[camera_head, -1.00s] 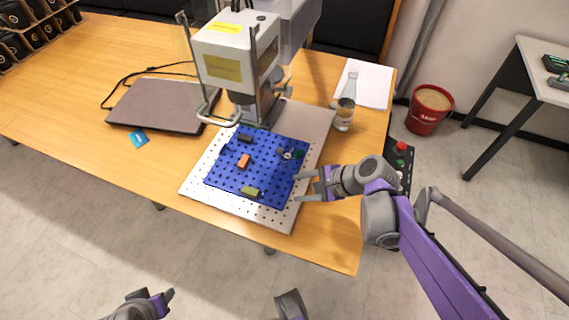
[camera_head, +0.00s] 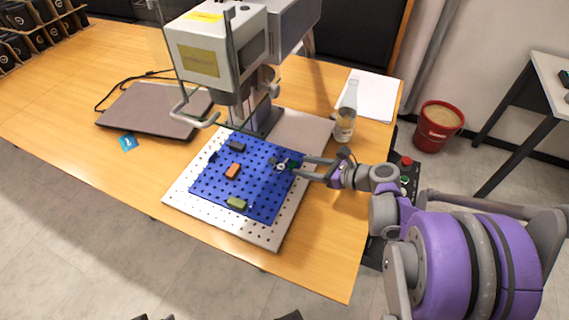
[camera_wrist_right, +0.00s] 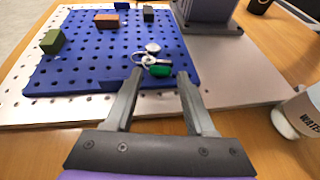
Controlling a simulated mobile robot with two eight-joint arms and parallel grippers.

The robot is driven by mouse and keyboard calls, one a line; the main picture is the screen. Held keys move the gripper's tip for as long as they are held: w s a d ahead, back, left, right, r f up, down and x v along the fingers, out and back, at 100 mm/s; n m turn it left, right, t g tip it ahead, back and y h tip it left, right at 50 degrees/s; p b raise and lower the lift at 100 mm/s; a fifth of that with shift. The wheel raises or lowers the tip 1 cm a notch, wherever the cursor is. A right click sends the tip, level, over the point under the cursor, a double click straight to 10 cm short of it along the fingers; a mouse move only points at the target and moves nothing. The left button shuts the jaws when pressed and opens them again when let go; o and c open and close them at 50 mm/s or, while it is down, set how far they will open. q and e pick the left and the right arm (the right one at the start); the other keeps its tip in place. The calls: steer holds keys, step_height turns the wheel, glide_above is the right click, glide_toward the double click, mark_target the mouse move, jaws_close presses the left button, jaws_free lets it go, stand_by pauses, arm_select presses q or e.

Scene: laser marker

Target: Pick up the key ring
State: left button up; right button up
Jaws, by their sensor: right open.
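The key ring (camera_wrist_right: 152,58) lies on the blue pegboard mat (camera_wrist_right: 62,78), with a silver ring, a round tag and a green piece (camera_wrist_right: 160,71). My left gripper is not clearly visible.
An orange block (camera_head: 233,171), a green block (camera_head: 237,202) and a dark block (camera_head: 237,146) sit on the mat. The marker machine (camera_head: 215,50) stands behind. A bottle (camera_head: 345,115) stands right of the plate, near my right arm. A closed laptop (camera_head: 150,108) lies at left.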

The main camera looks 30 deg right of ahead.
mark_target(293, 164)
steer(key=x, duration=0.3)
steer(key=shift+f, duration=0.1)
steer(key=shift+d, duration=0.1)
jaws_close()
